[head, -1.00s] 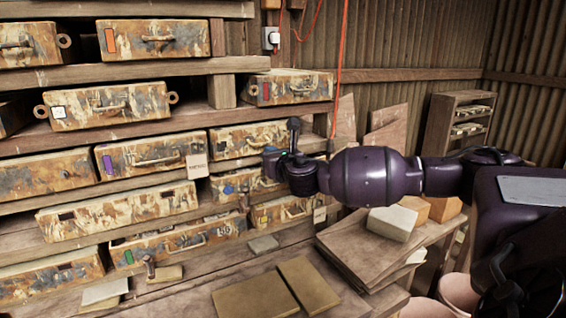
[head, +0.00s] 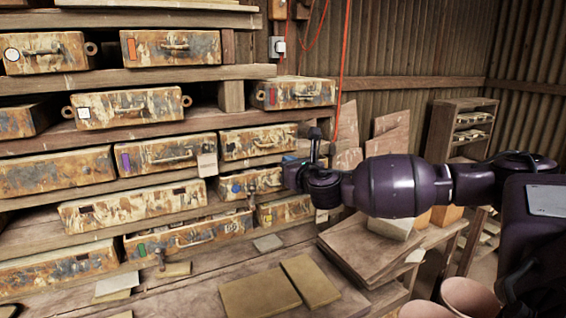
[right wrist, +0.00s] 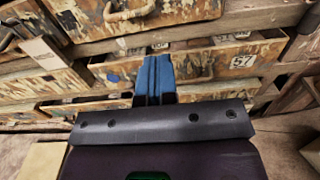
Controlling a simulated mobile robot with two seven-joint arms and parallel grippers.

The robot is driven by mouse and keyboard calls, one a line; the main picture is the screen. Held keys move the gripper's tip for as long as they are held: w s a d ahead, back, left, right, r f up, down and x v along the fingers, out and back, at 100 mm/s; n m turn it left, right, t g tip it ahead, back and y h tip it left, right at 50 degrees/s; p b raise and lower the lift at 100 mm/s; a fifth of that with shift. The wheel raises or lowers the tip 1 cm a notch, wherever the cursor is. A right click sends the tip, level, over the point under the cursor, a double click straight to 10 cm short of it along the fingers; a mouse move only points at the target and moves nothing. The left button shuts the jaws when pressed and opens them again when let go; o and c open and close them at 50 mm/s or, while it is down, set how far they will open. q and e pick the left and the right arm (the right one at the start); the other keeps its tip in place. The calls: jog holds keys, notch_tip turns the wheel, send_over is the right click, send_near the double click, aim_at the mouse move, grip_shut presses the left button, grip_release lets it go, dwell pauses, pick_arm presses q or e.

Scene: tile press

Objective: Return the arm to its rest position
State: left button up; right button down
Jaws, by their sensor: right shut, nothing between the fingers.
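My right arm, dark purple, reaches in from the right in the head view. Its gripper (head: 287,160) is in front of the lower shelves, partly hidden by the wrist. In the right wrist view the blue fingers (right wrist: 153,76) are together with nothing between them. They point at the paint-worn drawers (right wrist: 200,62), and I see no contact. My left gripper is in neither view.
Shelves of worn drawers (head: 165,152) with handles fill the left. Below is a wooden bench (head: 190,295) with flat tiles (head: 258,294). Stacked boards (head: 365,255) lie under my right arm. A small shelf (head: 440,130) and round pots (head: 468,297) stand at the right.

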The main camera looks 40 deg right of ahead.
jog(key=v, duration=0.6)
jog(key=shift+s+b, duration=0.15)
jog(key=shift+b, duration=0.3)
jog(key=shift+a+f, duration=0.1)
jog(key=s+a+f+m+g, duration=0.25)
jog(key=a+f+m, duration=0.2)
jog(key=f, duration=0.25)
jog(key=s+a+f+m+g, duration=0.2)
jog(key=s+a+f+m, duration=0.15)
jog(key=f+m, duration=0.35)
jog(key=s+a+f+m+g, duration=0.2)
jog(key=s+a+f+m, duration=0.15)
jog(key=f, duration=0.45)
jog(key=s+a+f+m+g+y, duration=0.1)
jog(key=s+a+f+m+g, duration=0.15)
jog(key=s+m, duration=0.4)
jog(key=s+a+f+m+g+y, duration=0.1)
jog(key=s+a+f+m+g, duration=0.2)
jog(key=s+m, duration=0.35)
jog(key=s+a+f+m+g+y, duration=0.1)
jog(key=s+a+f+m+g, duration=0.1)
jog(key=s+f+m, duration=0.4)
jog(key=w+f+n+t, duration=0.1)
jog(key=w+f+t, duration=0.5)
jog(key=f+t, duration=0.2)
jog(key=shift+w+f+n+y, duration=0.2)
jog(key=shift+f+n+y, duration=0.15)
jog(key=shift+f, duration=0.2)
